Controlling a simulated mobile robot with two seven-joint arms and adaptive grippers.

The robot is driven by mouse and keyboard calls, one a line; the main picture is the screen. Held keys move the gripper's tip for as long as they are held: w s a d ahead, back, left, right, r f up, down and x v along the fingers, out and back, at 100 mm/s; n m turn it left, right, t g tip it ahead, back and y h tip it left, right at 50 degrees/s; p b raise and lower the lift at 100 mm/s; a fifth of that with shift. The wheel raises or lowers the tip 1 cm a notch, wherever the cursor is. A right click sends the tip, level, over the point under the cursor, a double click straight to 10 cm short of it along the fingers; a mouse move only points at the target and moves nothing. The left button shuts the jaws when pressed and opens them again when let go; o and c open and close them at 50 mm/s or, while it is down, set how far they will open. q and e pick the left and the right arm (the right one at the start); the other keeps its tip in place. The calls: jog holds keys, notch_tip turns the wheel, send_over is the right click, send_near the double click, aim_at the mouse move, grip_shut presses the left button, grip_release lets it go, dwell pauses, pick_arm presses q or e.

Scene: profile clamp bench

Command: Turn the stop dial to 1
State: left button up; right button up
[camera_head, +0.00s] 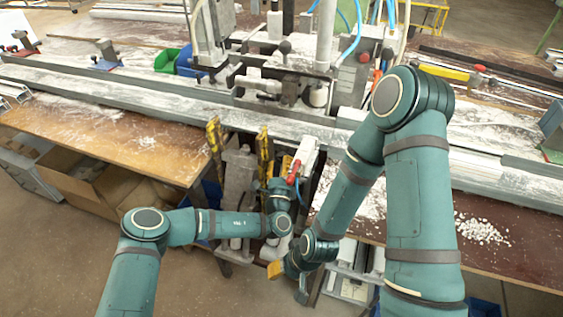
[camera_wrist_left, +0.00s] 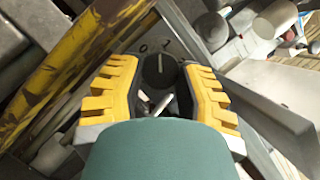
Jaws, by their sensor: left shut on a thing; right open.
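The stop dial (camera_wrist_left: 158,71) is a round black knob with a white pointer line, seen in the left wrist view. The line points up the picture. A 0 mark shows up and left of it, and another pale mark is above it, too small to read surely. My left gripper (camera_wrist_left: 160,78) is shut on the dial, one yellow-padded finger on each side. In the head view the dial is hidden and this gripper is mostly covered by my own wrist. My right gripper (camera_head: 287,283) is open and empty, low in front of the bench.
A long grey profile rail (camera_head: 110,92) crosses the bench. Worn yellow posts (camera_head: 215,140) stand close left of my left gripper. A red-handled part (camera_head: 293,172) is close to its right. Green bin (camera_head: 166,60) and clamp machinery stand behind. Open floor lies at lower left.

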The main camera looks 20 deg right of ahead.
pick_arm(q)
jog(key=m+p, duration=0.1)
jog(key=m+h+p, duration=0.1)
jog(key=m+p, duration=0.1)
jog(key=shift+w+r+m+h, duration=0.15)
jog(key=shift+r+m+h, duration=0.15)
jog(key=shift+m, duration=0.1)
jog(key=shift+a+f+m+h+p, duration=0.1)
jog(key=shift+f+m+h+p, duration=0.15)
jog(key=shift+m+h, duration=0.65)
jog(key=shift+m+y, duration=0.3)
jog(key=shift+m, duration=0.1)
jog(key=o, duration=0.9)
jog(key=shift+n, duration=0.3)
